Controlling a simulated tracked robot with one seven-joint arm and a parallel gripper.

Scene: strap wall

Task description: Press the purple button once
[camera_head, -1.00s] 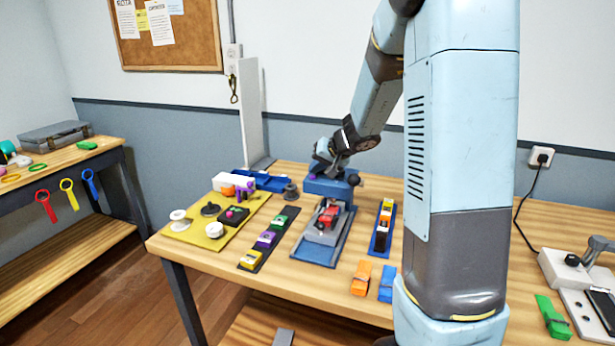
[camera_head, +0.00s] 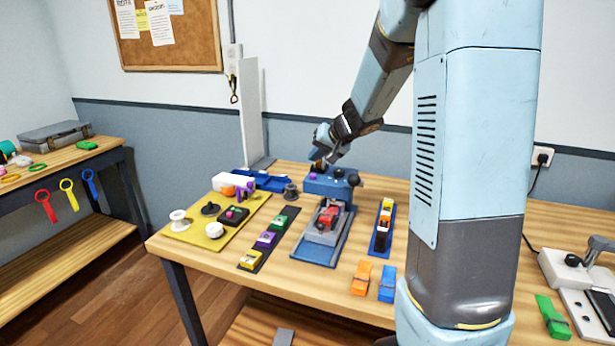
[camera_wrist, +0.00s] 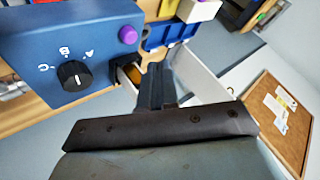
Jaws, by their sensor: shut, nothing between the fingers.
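The purple button (camera_wrist: 127,34) sits on the face of a blue control box (camera_wrist: 50,40), near its edge, beside a black dial (camera_wrist: 74,75). In the head view the blue box (camera_head: 322,186) stands at the back of the table, and the purple button (camera_head: 313,177) shows small on it. My gripper (camera_wrist: 155,78) is shut and empty. In the wrist view its fingertips are below and right of the button, apart from it in the picture. In the head view my gripper (camera_head: 319,161) is just above the box's upper left; whether it touches the box cannot be told.
An orange part (camera_wrist: 132,75) in a dark housing is close beside my fingertips. A yellow board (camera_head: 207,240) is at left. A white upright panel (camera_head: 252,115) stands behind the table.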

